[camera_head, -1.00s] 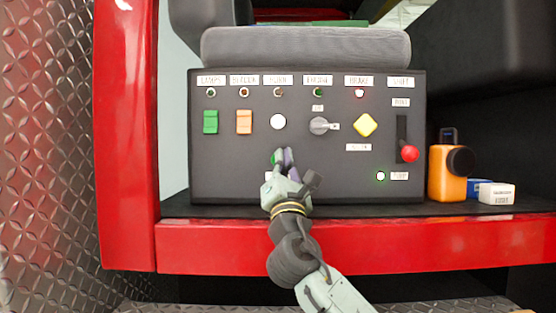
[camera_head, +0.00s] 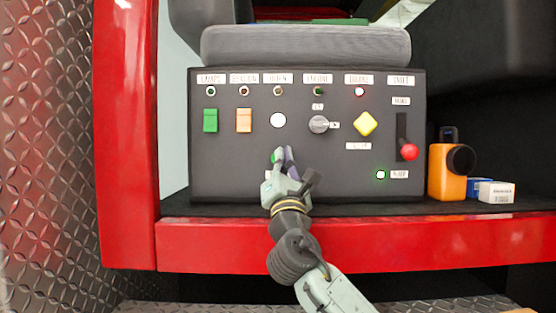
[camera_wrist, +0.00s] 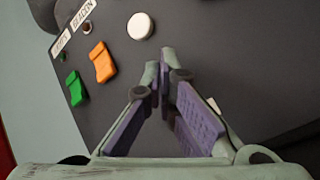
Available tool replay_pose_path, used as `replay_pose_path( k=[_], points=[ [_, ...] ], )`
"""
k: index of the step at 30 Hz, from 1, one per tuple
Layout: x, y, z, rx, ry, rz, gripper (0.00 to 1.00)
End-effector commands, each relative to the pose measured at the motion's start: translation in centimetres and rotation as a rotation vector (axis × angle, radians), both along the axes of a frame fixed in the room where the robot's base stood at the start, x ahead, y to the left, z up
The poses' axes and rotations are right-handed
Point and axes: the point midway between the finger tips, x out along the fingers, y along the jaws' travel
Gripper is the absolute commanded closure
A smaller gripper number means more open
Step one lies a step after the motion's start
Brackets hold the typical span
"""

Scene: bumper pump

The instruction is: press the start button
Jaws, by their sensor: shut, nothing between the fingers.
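The dark control panel (camera_head: 340,180) stands upright in front of me with labelled switches and lamps. My gripper (camera_head: 282,156) is in front of its lower middle, below the white round button (camera_head: 278,121) under the HORN label. The fingertips (camera_wrist: 161,64) are together, with nothing between them, close to the panel face; I cannot tell whether they touch it. A bit of green shows at the fingertips in the head view, possibly a button edge. No clearly readable start button shows; the fingers hide that patch. A white label (camera_wrist: 212,104) is partly hidden behind the right finger.
Nearby are a green rocker (camera_head: 210,121), an orange rocker (camera_head: 244,121), a rotary switch (camera_head: 318,124), a yellow button (camera_head: 365,124) and a red-knobbed lever (camera_head: 409,152). An orange container (camera_head: 446,174) stands right of the panel. A red sill (camera_head: 400,240) runs below.

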Motion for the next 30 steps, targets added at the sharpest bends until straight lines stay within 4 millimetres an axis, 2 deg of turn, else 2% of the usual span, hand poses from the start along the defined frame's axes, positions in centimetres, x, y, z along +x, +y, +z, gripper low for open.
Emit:
replay_pose_path(
  k=[30],
  points=[
    [0.85, 0.01, 0.00, 0.000, 0.000, 0.000, 1.00]
  ],
)
